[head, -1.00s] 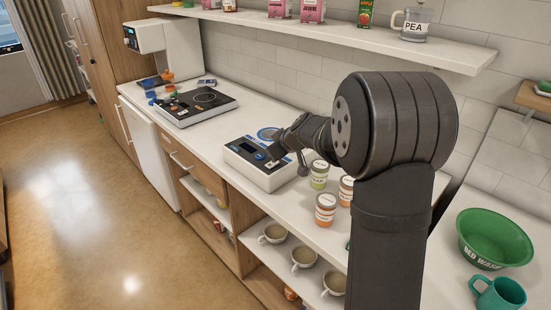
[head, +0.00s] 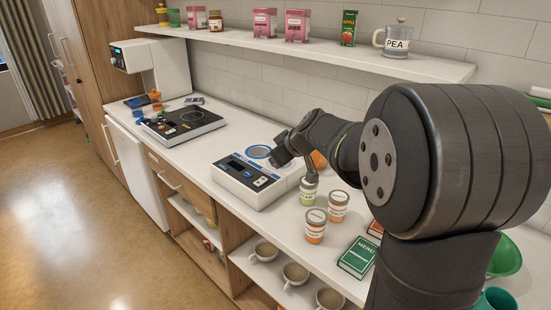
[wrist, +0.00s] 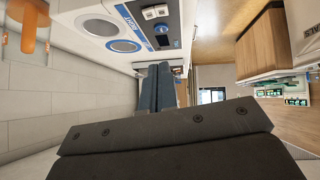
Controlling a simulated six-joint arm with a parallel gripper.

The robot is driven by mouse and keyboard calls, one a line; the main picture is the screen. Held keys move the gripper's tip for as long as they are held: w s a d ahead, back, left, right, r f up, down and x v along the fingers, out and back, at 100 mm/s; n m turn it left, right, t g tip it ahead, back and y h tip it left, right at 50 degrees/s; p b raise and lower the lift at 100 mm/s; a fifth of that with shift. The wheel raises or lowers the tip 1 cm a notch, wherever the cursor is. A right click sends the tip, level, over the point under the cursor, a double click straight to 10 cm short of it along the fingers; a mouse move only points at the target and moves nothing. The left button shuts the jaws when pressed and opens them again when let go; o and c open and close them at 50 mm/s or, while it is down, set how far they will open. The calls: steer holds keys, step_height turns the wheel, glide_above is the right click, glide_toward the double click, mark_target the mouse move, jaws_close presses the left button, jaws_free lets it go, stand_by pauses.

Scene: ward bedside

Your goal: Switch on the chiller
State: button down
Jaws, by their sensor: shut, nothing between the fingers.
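A white countertop unit (head: 245,200), which I take to be the chiller, stands on the counter left of my gripper. Its sloped front has a dark display, a blue button (head: 248,174) and a small pale switch (head: 262,182); a blue ring (head: 259,152) marks its top.
Labelled jars (head: 315,225) stand right of the unit, near a green menu box (head: 357,257). A shelf (head: 300,48) with boxes and a jug (head: 397,40) runs above. Counter between cooktop and unit is clear.

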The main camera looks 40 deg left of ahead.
steer(key=shift+w+a, duration=0.1)
steer(key=shift+w, duration=0.65)
glide_above(262, 177)
steer(key=s+d, duration=0.1)
steer(key=d, duration=0.2)
step_height(262, 177, down, 7)
steer(key=shift+s+r, duration=0.1)
steer(key=shift+r, duration=0.05)
steer(key=shift+w+a+f, duration=0.1)
steer(key=shift+w+f, duration=0.1)
steer(key=shift+f, duration=1.05)
steer(key=shift+w+f, duration=0.15)
steer(key=shift+f, duration=0.65)
